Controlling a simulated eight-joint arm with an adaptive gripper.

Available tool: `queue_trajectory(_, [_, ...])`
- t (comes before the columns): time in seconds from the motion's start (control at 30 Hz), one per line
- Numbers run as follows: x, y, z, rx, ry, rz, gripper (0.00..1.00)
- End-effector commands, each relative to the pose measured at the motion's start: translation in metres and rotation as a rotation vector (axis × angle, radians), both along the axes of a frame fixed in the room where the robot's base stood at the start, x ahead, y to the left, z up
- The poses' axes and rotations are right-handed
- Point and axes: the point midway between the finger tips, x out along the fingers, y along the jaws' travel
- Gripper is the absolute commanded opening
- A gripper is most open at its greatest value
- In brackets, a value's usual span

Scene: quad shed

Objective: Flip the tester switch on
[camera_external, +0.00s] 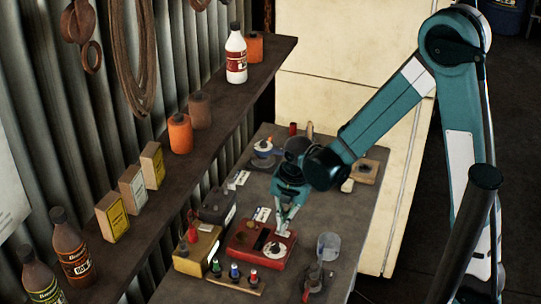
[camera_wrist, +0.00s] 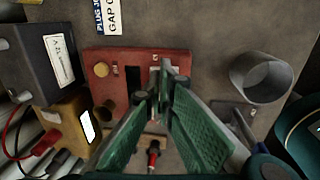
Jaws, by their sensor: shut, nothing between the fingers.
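The tester looks like the red box (camera_external: 246,238) on the workbench, with a pale round dial on its right part in the external view. In the wrist view its red top (camera_wrist: 112,58) shows a brass knob, a dark slot and a small light metal piece, perhaps the switch, by my fingertips. My gripper (camera_external: 282,231) points down over the right part of the box. In the wrist view my green gripper fingers (camera_wrist: 163,92) are shut at the tips with nothing between them. They hide part of the box, so I cannot tell the switch's position or whether they touch it.
A yellow box (camera_external: 197,249) and a dark grey box (camera_external: 217,208) stand left of the red box. A board with several coloured terminals (camera_external: 235,272) lies in front. A grey cup (camera_external: 328,245) stands to the right. A shelf (camera_external: 208,118) with bottles and boxes runs along the left.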

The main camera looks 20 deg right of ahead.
Motion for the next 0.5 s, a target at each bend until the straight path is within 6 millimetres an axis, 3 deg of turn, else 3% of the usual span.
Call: queue_trajectory(0.5, [0.0008, 0.001, -0.0099, 0.0, 0.0, 0.0, 0.0])
